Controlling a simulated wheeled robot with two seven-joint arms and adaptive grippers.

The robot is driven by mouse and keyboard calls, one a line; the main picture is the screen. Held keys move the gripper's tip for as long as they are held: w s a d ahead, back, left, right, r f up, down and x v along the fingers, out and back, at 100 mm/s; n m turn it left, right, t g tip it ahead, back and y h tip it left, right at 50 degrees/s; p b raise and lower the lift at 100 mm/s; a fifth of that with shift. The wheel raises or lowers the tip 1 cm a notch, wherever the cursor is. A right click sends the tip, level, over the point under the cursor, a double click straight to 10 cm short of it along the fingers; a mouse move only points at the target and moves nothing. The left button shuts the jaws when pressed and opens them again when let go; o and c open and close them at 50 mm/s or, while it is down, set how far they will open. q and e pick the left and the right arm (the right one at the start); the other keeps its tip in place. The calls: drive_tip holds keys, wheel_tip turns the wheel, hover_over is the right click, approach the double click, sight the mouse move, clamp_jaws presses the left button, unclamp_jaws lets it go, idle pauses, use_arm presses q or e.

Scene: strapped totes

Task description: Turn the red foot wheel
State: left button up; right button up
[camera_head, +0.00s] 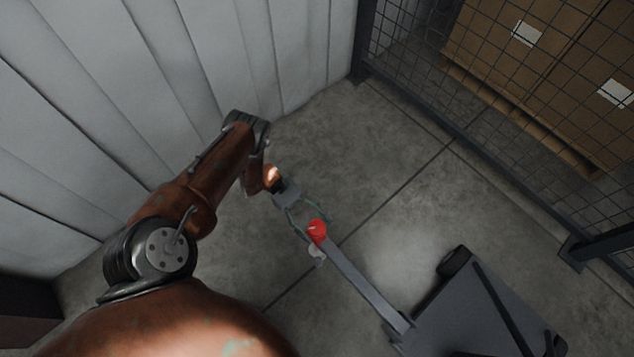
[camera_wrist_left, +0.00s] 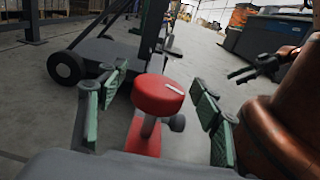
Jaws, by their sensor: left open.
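The red foot wheel (camera_head: 317,231) sits at the end of a long grey bar in the head view.
The grey bar (camera_head: 360,275) leads to a dark wheeled base (camera_head: 475,315) at lower right. A quilted pale wall (camera_head: 180,70) stands behind my left arm. A mesh fence (camera_head: 470,140) fronts boxes on a pallet. Concrete floor around the wheel is clear.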

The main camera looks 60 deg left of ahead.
use_arm(q)
wheel_tip(320, 180, up, 9)
drive_tip(key=shift+f, duration=0.1)
idle(0.4)
